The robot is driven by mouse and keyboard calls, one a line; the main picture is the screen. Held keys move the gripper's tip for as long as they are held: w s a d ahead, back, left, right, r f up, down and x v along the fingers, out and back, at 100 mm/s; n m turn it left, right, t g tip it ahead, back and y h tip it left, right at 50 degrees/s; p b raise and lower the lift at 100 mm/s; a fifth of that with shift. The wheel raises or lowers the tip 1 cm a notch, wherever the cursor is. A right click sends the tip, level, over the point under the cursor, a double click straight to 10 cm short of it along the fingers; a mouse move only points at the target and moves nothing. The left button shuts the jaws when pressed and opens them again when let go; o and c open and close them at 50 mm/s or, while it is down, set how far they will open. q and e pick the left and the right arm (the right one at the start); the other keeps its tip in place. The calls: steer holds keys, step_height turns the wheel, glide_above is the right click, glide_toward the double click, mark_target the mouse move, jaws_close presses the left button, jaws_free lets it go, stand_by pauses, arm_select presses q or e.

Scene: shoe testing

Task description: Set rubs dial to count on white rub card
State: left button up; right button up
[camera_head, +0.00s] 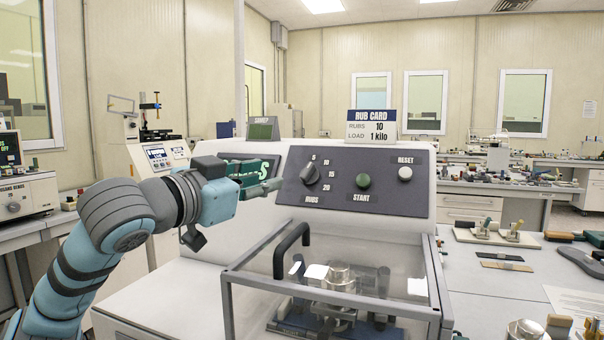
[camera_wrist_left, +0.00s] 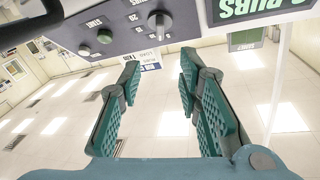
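The white rub card (camera_head: 371,131) stands on top of the machine and reads RUBS 10, LOAD 1 kilo. The dark rubs dial (camera_head: 310,173) is on the sloping front panel, with marks 5, 10, 15 and 20 around its right side; its exact setting is hard to tell. The dial also shows at the top of the left wrist view (camera_wrist_left: 160,21). My left gripper (camera_head: 275,176) is just left of the dial, apart from it. Its green fingers are spread and empty in the left wrist view (camera_wrist_left: 159,65). My right gripper is out of view.
A green START button (camera_head: 363,181) and a pale RESET button (camera_head: 405,174) sit right of the dial. A clear cover with a black handle (camera_head: 291,248) is below the panel. A green-lettered display (camera_wrist_left: 262,9) is partly behind my gripper in the head view.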

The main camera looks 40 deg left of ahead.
arm_select(q)
steer(key=p, duration=0.5)
glide_toward(309, 166)
steer(key=w+p, duration=0.1)
steer(key=w, duration=0.1)
steer(key=w+p, duration=0.1)
steer(key=w, duration=0.1)
steer(key=w+a+p, duration=0.1)
steer(key=w+p, duration=0.1)
steer(key=shift+w+r, duration=0.1)
steer(key=shift+w, duration=0.8)
steer(key=shift+c, duration=0.6)
jaws_close()
